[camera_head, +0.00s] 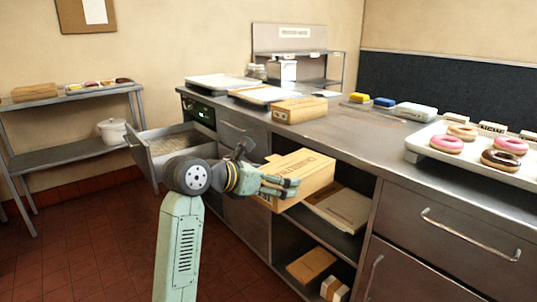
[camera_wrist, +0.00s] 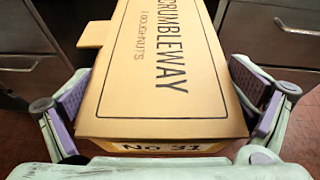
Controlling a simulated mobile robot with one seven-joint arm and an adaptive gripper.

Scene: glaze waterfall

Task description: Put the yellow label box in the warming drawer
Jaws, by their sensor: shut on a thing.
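My gripper (camera_head: 279,187) is shut on a tan cardboard box (camera_head: 306,170) and holds it in front of the counter, by the open shelves. In the wrist view the box (camera_wrist: 160,75) lies between my two finger pads. Its top reads "CRUMBLEWAY DOUGHNUTS". The end face near the wrist camera bears a yellowish label with "No 31". A drawer (camera_head: 148,158) stands pulled open at the left end of the counter, beneath a dark panel with a small green display. The part of its inside that shows looks empty. My gripper and box are to its right.
Another cardboard box (camera_head: 300,110) lies on the counter (camera_head: 355,128). A tray of doughnuts (camera_head: 413,143) is at the right. Open shelves below hold flat boxes (camera_head: 312,264). A side rack (camera_head: 68,153) stands at the left. The red floor at lower left is clear.

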